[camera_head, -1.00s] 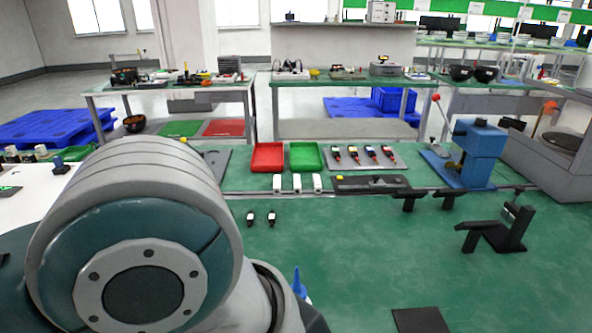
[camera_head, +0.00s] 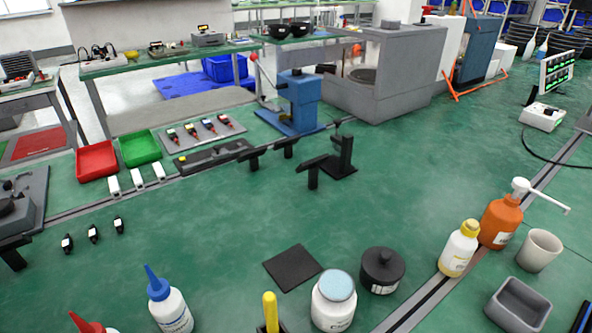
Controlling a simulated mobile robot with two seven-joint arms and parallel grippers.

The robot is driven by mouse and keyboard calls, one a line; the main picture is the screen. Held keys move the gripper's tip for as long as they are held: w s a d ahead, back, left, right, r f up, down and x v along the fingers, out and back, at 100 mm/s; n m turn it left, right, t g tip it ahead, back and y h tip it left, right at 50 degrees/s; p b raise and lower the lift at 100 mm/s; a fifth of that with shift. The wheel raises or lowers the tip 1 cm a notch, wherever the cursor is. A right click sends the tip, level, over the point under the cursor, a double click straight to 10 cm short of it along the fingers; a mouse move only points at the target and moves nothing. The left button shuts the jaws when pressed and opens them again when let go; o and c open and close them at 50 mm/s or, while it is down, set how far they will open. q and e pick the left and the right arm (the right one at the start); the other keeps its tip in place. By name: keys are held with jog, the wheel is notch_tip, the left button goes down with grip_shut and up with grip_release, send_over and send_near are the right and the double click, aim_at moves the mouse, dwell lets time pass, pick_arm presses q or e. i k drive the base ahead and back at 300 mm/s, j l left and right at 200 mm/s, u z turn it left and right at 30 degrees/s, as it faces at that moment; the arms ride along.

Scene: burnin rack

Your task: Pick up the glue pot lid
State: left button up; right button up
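A squat black round pot (camera_head: 381,278) with a white label stands on the green table at the lower right of centre. A black lid with a small knob (camera_head: 383,258) appears to sit on it, and this looks like the glue pot. To its left stands a white labelled jar (camera_head: 332,311) with a pale blue round top (camera_head: 337,285). I cannot tell for certain which of the two is the glue pot. Neither of my grippers is in view.
A black square mat (camera_head: 292,267) lies behind the white jar. A yellow-capped bottle (camera_head: 458,250), orange pump bottle (camera_head: 499,222), pale cup (camera_head: 539,250) and grey bin (camera_head: 518,305) stand right. A blue-tipped bottle (camera_head: 170,308) stands left.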

aim_at(382, 265)
jog(key=i+l+u, duration=0.1)
jog(key=l+u, duration=0.6)
jog(key=l, duration=0.25)
jog(key=l+u, duration=0.35)
jog(key=l, duration=0.15)
jog(key=i, duration=0.05)
